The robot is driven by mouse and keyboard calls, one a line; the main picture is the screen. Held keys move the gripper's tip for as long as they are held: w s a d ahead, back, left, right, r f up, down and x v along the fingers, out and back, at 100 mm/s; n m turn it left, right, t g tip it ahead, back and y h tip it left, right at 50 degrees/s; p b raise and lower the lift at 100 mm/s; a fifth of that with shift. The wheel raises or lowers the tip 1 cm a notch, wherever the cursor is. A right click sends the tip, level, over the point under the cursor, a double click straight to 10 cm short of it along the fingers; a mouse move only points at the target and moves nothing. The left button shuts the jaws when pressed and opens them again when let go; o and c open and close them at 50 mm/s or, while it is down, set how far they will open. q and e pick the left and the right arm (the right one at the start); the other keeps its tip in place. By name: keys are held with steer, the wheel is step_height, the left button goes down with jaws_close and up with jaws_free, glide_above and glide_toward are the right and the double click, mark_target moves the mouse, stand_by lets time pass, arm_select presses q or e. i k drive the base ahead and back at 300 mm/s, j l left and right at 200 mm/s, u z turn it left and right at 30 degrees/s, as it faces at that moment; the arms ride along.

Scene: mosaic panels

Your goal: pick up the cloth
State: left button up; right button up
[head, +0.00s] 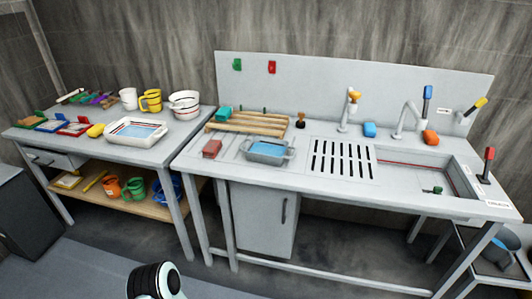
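I cannot single out the cloth for sure. A small reddish block-like item (212,148) lies at the left end of the sink counter and may be a folded cloth. Neither of my grippers shows. Only a white and black part of my own arm shows at the bottom edge, well below the counter.
The sink counter (290,182) holds a grey-blue tub (268,151), a wooden rack (250,121), a drain grate (342,158) and a sink basin (425,172). The left table (185,131) carries a white tray (134,131), mugs and bowls. The floor in front is clear.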

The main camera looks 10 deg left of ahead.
mark_target(214, 146)
steer(key=i+j+z, duration=0.1)
steer(key=j+z, duration=0.25)
steer(key=j, duration=0.75)
steer(key=j+z, duration=0.35)
steer(key=j, duration=0.8)
